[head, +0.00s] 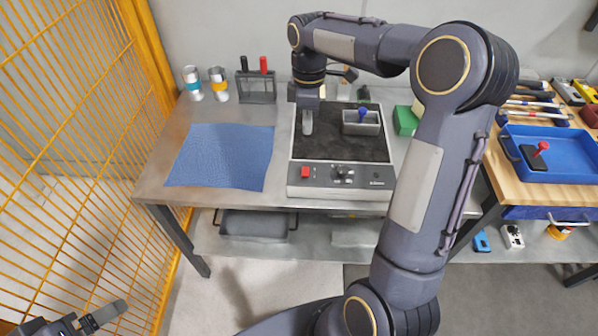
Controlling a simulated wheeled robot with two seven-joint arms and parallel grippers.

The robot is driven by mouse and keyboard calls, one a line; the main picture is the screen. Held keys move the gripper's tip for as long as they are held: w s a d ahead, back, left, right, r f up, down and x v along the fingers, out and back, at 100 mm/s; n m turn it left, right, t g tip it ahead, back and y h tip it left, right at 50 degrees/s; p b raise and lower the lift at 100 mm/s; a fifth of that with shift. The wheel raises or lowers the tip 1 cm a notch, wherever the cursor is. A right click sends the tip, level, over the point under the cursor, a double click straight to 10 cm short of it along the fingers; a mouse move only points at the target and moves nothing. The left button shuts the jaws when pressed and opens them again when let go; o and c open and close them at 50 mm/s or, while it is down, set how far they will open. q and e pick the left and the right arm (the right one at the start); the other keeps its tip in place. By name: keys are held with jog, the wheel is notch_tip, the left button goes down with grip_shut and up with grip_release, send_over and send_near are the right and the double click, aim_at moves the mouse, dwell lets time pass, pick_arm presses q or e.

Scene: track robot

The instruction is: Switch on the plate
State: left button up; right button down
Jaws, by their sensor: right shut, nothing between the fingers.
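The plate (342,148) is a flat black-topped device with a grey front panel, on the metal bench. A red switch (305,172) sits at the left of its panel, with a dark knob (342,173) right of it. Whether the switch is on or off cannot be told. My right gripper (307,132) points down over the left part of the black top, behind the red switch. It is shut and empty. My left gripper (122,308) is at the bottom left, far from the bench; its finger gap does not show clearly.
A small grey tray (374,130) with a blue-handled item is on the black top. A blue cloth (222,158) lies left of the plate. Two cups and a dark rack (257,92) stand behind. A yellow mesh fence (75,120) borders the left. My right arm covers the bench's right part.

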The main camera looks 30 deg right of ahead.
aim_at(306, 175)
dwell(0.3)
jog(key=f, duration=0.4)
jog(key=s+f, duration=0.1)
jog(key=f, duration=0.4)
jog(key=a+f, duration=0.1)
jog(key=f, duration=0.4)
jog(key=shift+s, duration=0.2)
jog(key=shift+s+f, duration=0.1)
jog(key=shift+f, duration=0.2)
jog(key=shift+r, duration=0.15)
